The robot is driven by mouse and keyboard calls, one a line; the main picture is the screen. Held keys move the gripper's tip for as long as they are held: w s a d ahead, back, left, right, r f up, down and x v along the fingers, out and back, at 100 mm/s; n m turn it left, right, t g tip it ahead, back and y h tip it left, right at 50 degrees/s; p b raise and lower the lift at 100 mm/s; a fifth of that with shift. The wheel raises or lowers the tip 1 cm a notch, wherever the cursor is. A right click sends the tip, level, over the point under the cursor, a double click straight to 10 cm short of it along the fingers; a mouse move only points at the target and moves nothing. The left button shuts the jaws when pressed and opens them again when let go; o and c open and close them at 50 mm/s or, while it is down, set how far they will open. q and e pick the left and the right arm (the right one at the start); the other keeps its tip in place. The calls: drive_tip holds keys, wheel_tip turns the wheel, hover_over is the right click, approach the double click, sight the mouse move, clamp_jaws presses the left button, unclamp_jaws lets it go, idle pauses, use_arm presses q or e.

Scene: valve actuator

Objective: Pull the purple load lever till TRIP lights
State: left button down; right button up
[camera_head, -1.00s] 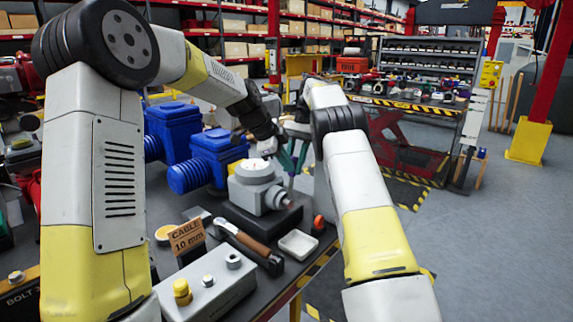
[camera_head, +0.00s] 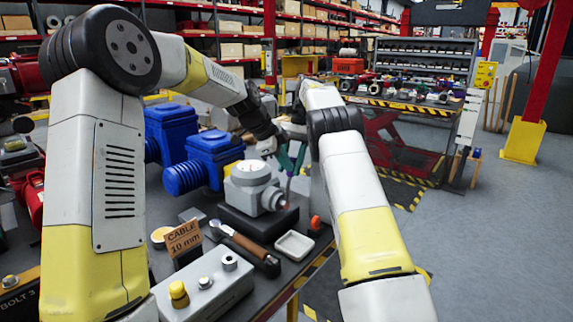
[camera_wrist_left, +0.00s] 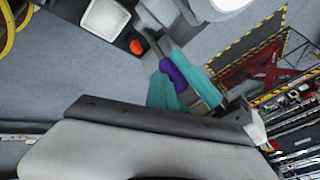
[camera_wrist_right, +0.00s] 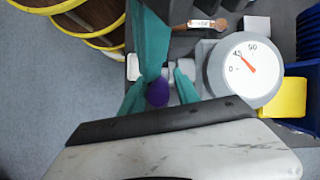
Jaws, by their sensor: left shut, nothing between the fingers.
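The purple knob of the load lever (camera_wrist_left: 173,74) shows between teal fingers in the left wrist view, and also in the right wrist view (camera_wrist_right: 157,93). In the head view it is hidden. The grey actuator with its white dial (camera_head: 250,168) stands on a black base; in the right wrist view the dial's (camera_wrist_right: 244,69) red needle lies near 45. My left gripper (camera_wrist_left: 166,94) is shut and empty, close beside the knob; touching is unclear. My right gripper (camera_wrist_right: 160,90) is at the knob too, but overlapping fingers hide whether it grips. I see no TRIP lamp that I can read.
Blue motors (camera_head: 210,158) stand behind the actuator. Open floor lies to the right.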

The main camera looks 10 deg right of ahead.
drive_tip(key=shift+m, duration=0.5)
drive_tip(key=r, duration=0.3)
drive_tip(key=d+r, duration=0.1)
drive_tip(key=shift+s+r, duration=0.25)
drive_tip(key=shift+r, duration=0.15)
drive_tip(key=s+d+r+n+t, duration=0.1)
drive_tip(key=s+d+r+t, duration=0.15)
drive_tip(key=s+r, duration=0.35)
drive_tip(key=s+d+r+n+t, duration=0.1)
drive_tip(key=s+d+r+t, duration=0.15)
drive_tip(key=s+r, duration=0.35)
use_arm(q)
drive_tip(key=shift+w, duration=0.3)
use_arm(e)
drive_tip(key=s+f+n+t, duration=0.2)
drive_tip(key=s+f+n, duration=0.1)
drive_tip(key=s, duration=0.8)
drive_tip(key=s+f+n+t+h, duration=0.1)
drive_tip(key=s+f+n+t, duration=0.2)
drive_tip(key=s, duration=0.9)
wheel_tip(320, 180, down, 4)
drive_tip(key=shift+s+a+r, duration=0.2)
drive_tip(key=shift+s+a, duration=0.05)
drive_tip(key=shift+a, duration=0.2)
